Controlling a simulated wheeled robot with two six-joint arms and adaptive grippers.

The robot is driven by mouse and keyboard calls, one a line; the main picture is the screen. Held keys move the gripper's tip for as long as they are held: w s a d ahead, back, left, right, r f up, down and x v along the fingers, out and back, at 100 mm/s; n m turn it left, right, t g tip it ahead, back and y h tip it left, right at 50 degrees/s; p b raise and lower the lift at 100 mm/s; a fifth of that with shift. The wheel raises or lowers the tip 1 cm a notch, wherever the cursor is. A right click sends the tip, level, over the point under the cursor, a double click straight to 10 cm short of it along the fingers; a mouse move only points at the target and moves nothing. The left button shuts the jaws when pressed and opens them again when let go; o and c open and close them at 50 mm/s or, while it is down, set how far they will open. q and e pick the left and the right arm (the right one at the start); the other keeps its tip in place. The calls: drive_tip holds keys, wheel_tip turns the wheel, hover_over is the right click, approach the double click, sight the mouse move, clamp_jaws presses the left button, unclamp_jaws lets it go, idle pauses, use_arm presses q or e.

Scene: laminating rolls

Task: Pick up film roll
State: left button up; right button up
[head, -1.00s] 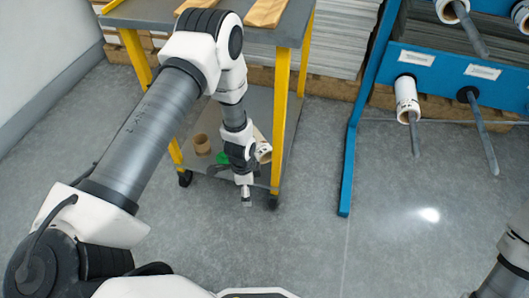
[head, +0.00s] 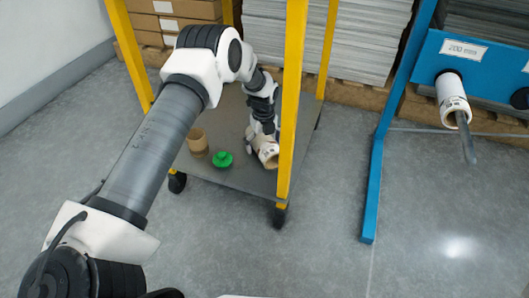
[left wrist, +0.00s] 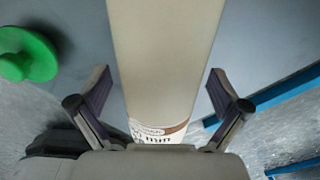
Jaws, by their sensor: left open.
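A white film roll (head: 267,153) with a brown core lies on the lower shelf of the cart, partly hidden by my left gripper and a yellow post in the head view. In the left wrist view the film roll (left wrist: 165,60) runs up the middle, its printed label at the near end. My left gripper (left wrist: 160,85) is open, with one finger on each side of the roll and a visible gap on both sides. In the head view my left gripper (head: 262,136) is at the roll. My right gripper is out of view.
The grey lower shelf (head: 225,176) has yellow posts (head: 292,100). A brown cardboard core (head: 197,140) and a green knob-like part (head: 222,159) stand left of the roll. A blue rack (head: 375,170) at right holds another roll (head: 452,100) on a peg. Floor between them is clear.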

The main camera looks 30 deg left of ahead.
use_arm(q)
drive_tip(key=shift+r, duration=0.2)
drive_tip(key=c, duration=1.3)
drive_tip(key=shift+c, duration=0.2)
